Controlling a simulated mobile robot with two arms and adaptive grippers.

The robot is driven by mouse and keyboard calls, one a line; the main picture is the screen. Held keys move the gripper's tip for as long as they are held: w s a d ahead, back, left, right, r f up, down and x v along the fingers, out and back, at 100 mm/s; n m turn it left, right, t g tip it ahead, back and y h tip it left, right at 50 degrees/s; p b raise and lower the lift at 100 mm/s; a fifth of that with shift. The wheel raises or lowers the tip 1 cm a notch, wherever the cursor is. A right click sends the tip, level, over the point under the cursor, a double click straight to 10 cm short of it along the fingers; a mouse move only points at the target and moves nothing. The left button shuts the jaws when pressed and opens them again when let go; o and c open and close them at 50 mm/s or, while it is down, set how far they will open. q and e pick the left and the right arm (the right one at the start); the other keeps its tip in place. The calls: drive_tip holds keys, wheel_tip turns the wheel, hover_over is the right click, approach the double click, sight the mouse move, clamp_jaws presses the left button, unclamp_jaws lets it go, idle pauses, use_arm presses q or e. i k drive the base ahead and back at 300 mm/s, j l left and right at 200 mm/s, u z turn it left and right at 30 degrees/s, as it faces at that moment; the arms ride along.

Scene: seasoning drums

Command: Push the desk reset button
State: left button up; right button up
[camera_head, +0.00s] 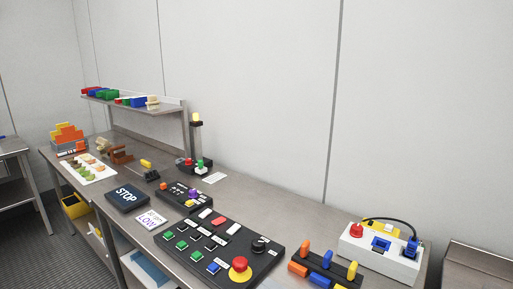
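A black control panel (212,262) lies on the grey desk (250,205), near the front. It has a large red mushroom button (239,264) on a yellow base, a black knob (260,244), several green buttons, a blue button (214,268) and white and red rectangular caps. Another red button (356,229) stands on a white box (375,256) at the right. Small black boxes (184,195) with coloured buttons sit farther back. Labels are too small to read, so I cannot tell which button is the desk reset. Neither of my grippers is in view.
A black STOP sign (127,198) and a white card (151,219) lie left of the panel. Coloured levers (325,265) stand between the panel and the white box. A raised shelf (135,106) with coloured bins is at the back left. A light tower (196,135) stands behind.

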sight(213, 267)
drive_tip(key=k+j+z, duration=0.15)
drive_tip(key=k+j, duration=0.3)
drive_tip(key=k, duration=0.15)
drive_tip(key=k+j+z, duration=0.1)
drive_tip(key=k+j, duration=0.3)
drive_tip(key=k, duration=0.2)
